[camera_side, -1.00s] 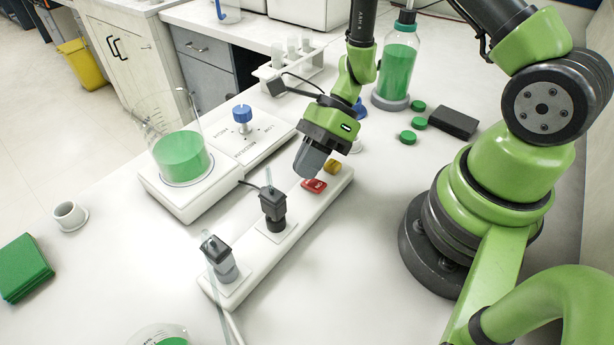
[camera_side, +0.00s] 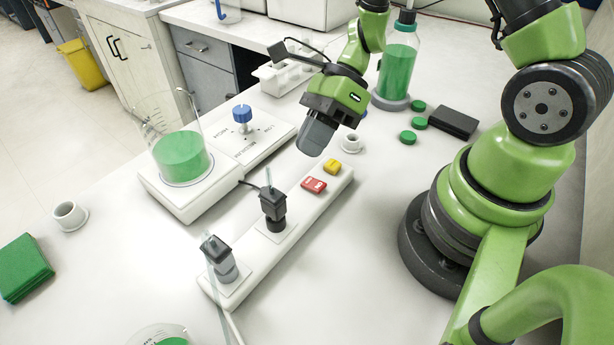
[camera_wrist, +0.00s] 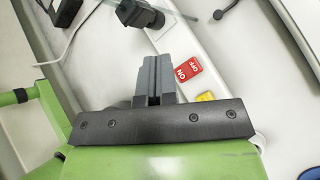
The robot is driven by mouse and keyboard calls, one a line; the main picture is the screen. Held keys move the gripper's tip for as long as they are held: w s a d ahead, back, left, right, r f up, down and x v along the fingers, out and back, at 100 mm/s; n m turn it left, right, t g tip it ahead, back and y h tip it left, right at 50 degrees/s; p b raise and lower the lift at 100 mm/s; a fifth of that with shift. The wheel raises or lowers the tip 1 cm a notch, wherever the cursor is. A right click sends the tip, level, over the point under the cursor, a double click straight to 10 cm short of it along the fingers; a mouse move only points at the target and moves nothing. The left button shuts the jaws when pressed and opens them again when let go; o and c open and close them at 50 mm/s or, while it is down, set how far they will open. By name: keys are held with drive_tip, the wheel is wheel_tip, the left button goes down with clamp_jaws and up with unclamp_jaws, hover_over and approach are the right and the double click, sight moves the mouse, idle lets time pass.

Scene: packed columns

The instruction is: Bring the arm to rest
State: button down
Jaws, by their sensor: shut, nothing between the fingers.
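My gripper (camera_side: 312,142) is shut and empty. It hangs in the air above the far end of the long white base (camera_side: 285,252), up and left of the red switch (camera_side: 314,185) and the yellow button (camera_side: 332,166), apart from both. In the wrist view the shut fingers (camera_wrist: 153,75) point toward a black clamp (camera_wrist: 140,14), with the red ON/OFF switch (camera_wrist: 188,69) just right of them. The yellow button (camera_wrist: 206,97) shows partly beside my gripper body.
A beaker of green liquid (camera_side: 181,155) stands on a white plate with a blue knob (camera_side: 242,114) beside it. Two black clamps (camera_side: 272,203) stand on the base. A green-filled bottle (camera_side: 397,70), green caps (camera_side: 408,137) and a black box (camera_side: 452,122) lie right.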

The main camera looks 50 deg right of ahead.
drive_tip(key=shift+s+r, duration=0.1)
drive_tip(key=shift+r, duration=0.1)
drive_tip(key=s+d+r+n+t+h, duration=0.1)
drive_tip(key=s+r+n+t+h, duration=0.2)
drive_tip(key=r+n, duration=0.7)
drive_tip(key=s+d+r+n+t+h, duration=0.1)
drive_tip(key=s+r+n+t+h, duration=0.2)
drive_tip(key=s+r+n, duration=0.3)
drive_tip(key=shift+s+d+r+n+t+h, duration=0.35)
drive_tip(key=shift+r+n+h, duration=0.25)
drive_tip(key=shift+r+n, duration=1.65)
drive_tip(key=shift+f+n, duration=0.25)
